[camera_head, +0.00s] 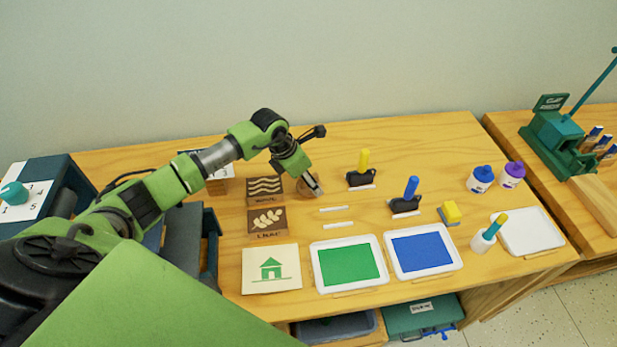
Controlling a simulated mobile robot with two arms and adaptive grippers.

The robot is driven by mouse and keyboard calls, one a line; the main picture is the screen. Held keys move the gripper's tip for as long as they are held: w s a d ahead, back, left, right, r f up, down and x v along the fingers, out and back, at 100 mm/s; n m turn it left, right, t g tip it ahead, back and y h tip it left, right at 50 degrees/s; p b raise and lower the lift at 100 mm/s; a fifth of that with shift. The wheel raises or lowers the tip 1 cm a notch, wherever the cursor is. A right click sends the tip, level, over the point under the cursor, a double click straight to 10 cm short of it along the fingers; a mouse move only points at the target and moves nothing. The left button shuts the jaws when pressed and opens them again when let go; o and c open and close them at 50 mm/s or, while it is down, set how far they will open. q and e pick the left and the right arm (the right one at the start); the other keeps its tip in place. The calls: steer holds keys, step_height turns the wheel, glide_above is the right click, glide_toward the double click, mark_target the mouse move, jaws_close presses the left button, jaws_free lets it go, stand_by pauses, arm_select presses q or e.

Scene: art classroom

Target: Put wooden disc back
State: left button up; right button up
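My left gripper (314,187) reaches down to the wooden table, just right of a dark wooden block with a wave pattern (262,184). A small tan piece that may be the wooden disc (303,189) shows at its fingertips, partly covered by them. Its full shape is hidden, and I cannot tell whether the fingers are closed on it. My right gripper is not in view.
A leaf block (267,215), a house print (271,283), a green pad (349,265) and a blue pad (423,250) lie in front. Yellow (364,160) and blue (411,188) handled tools stand to the right. Paint bottles (481,179) and a white tray (530,232) are farther right.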

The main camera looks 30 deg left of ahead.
arm_select(q)
steer(key=shift+f, duration=0.2)
steer(key=shift+f, duration=0.1)
steer(key=shift+f, duration=0.15)
steer(key=o, duration=1)
steer(key=shift+c, duration=0.2)
